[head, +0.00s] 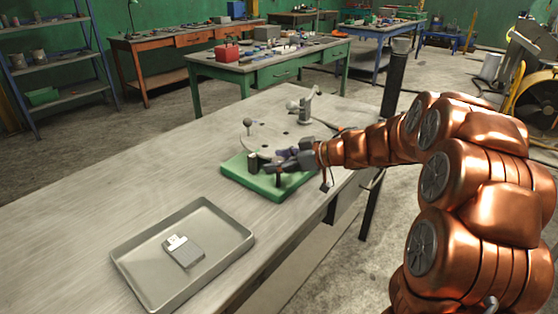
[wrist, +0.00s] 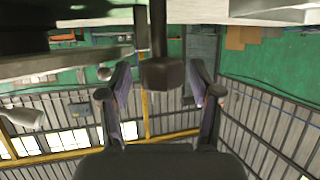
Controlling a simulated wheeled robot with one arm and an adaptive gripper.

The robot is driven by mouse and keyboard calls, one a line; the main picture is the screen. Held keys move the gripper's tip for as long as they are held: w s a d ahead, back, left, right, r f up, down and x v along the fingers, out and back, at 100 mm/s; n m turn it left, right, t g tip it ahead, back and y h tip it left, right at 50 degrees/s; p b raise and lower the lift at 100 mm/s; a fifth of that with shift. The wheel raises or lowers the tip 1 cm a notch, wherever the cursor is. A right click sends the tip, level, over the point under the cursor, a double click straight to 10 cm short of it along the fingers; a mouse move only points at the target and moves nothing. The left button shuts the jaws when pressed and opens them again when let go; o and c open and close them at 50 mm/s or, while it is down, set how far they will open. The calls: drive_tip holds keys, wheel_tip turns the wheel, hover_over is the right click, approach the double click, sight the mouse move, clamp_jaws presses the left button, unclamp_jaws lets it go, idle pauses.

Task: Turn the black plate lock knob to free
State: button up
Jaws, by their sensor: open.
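A green base (head: 232,171) lies on the grey table, with a round grey plate (head: 262,133) behind it. A dark upright block (head: 253,163) stands on the base, just left of my gripper (head: 274,166). In the wrist view, a black knob (wrist: 162,74) on a dark stem shows between the two fingers of my gripper (wrist: 161,82). The fingers are open, with a visible gap on each side of the knob. I cannot tell how deep between them it sits. In the head view my gripper covers part of the base, and the knob's turn position is not clear.
A ball-ended handle (head: 247,122) rises from the plate, and a grey bracket (head: 308,106) stands at its far side. A grey tray (head: 135,276) with a small grey-and-white item (head: 184,251) lies at the front. The table's left part is clear. Workbenches stand behind.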

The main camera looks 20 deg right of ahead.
drive_tip(key=shift+c, duration=0.2)
drive_tip(key=c, duration=1)
drive_tip(key=shift+d, duration=0.2)
drive_tip(key=shift+c, duration=0.5)
drive_tip(key=shift+a, duration=0.15)
